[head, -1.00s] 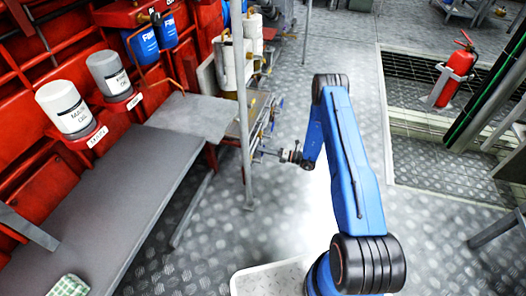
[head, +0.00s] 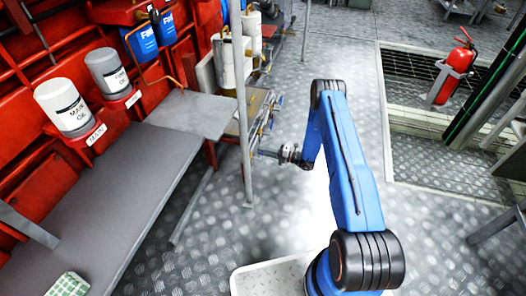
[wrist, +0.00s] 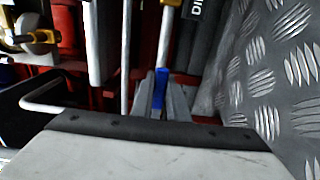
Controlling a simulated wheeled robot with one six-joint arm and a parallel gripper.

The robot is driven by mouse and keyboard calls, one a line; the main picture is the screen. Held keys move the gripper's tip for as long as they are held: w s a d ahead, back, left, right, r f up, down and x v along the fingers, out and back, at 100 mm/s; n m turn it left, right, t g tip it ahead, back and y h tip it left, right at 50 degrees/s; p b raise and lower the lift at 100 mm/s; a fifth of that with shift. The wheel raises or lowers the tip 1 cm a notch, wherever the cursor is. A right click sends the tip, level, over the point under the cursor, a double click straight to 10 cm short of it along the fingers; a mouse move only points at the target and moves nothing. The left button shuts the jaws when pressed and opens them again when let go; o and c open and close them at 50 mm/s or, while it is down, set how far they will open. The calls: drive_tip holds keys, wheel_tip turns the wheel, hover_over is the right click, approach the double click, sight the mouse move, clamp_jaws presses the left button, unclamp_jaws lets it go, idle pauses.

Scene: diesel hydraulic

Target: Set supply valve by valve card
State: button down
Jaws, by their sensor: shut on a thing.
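My gripper (wrist: 163,97) is shut on a blue valve handle (wrist: 160,87) in the wrist view. The blue piece sits between the two grey fingers, in line with a pale rod behind it. In the head view my gripper (head: 265,153) is at the right side of the pipe and valve rack (head: 256,112), low and beside a grey post. Small valves with blue and yellow handles show on that rack, but the held one is too small to make out there. I cannot identify a valve card in either view.
A grey bench (head: 125,205) runs along the left, with a green-and-white patterned item (head: 67,286) on it. The upright grey post (head: 243,110) stands close to my gripper. A yellow-handled valve (wrist: 38,38) is at the upper left in the wrist view. Open floor lies right.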

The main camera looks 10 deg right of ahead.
drive_tip(key=shift+f, duration=0.1)
idle(0.3)
drive_tip(key=c, duration=1.7)
unclamp_jaws()
drive_tip(key=shift+d, duration=0.1)
drive_tip(key=v, duration=1.7)
drive_tip(key=shift+s+d, duration=0.15)
